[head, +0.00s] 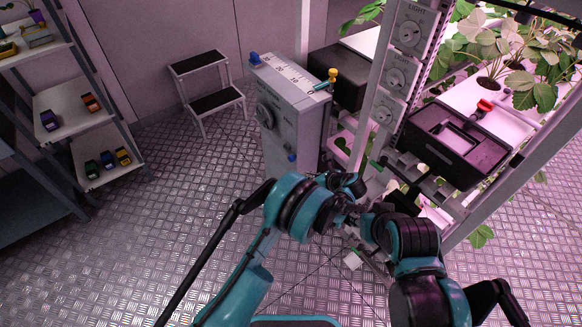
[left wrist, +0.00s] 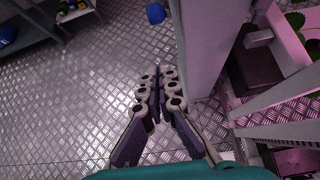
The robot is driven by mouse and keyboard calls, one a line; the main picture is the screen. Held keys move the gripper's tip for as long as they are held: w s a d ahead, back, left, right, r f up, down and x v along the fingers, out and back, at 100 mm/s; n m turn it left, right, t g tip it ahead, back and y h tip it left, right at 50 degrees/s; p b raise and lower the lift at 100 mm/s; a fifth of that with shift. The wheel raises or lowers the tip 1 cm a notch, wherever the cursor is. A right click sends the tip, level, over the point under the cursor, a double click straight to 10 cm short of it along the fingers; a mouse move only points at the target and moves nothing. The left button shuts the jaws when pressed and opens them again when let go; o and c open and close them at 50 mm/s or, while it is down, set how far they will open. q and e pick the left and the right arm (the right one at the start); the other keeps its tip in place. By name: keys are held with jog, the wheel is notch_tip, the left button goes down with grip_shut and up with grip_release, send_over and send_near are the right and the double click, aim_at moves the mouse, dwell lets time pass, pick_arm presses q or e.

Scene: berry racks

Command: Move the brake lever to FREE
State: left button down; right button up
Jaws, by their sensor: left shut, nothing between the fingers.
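A grey cabinet (head: 290,110) stands ahead of me with a marked scale on top and a round dial on its front. A blue knob (head: 254,58) is at its top left and a yellow handle (head: 332,75) at its top right. Another blue knob (head: 291,157) is low on its front; a blue knob also shows in the left wrist view (left wrist: 156,13). I cannot read FREE or tell which handle is the brake lever. My left gripper (left wrist: 162,72) is shut and empty beside the cabinet. My right gripper's fingers are not clear.
A plant rack with light dials (head: 397,77) and a black box (head: 455,142) with a red handle stands at the right. A step stool (head: 208,83) is behind, left of the cabinet. Shelves with toy trucks (head: 107,158) stand at the left. The floor between is clear.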

aim_at(289, 152)
pick_arm(q)
jog(key=shift+f, duration=0.2)
jog(key=b+x, duration=0.4)
jog(key=x, duration=0.6)
jog(key=r, duration=0.2)
jog(key=w+r+b, duration=0.1)
jog(key=r, duration=0.1)
jog(key=shift+w+a, duration=0.15)
jog(key=shift+a, duration=0.1)
jog(key=shift+r+g+h+p, duration=0.4)
jog(key=shift+g+p, duration=0.1)
jog(key=shift+p, duration=0.25)
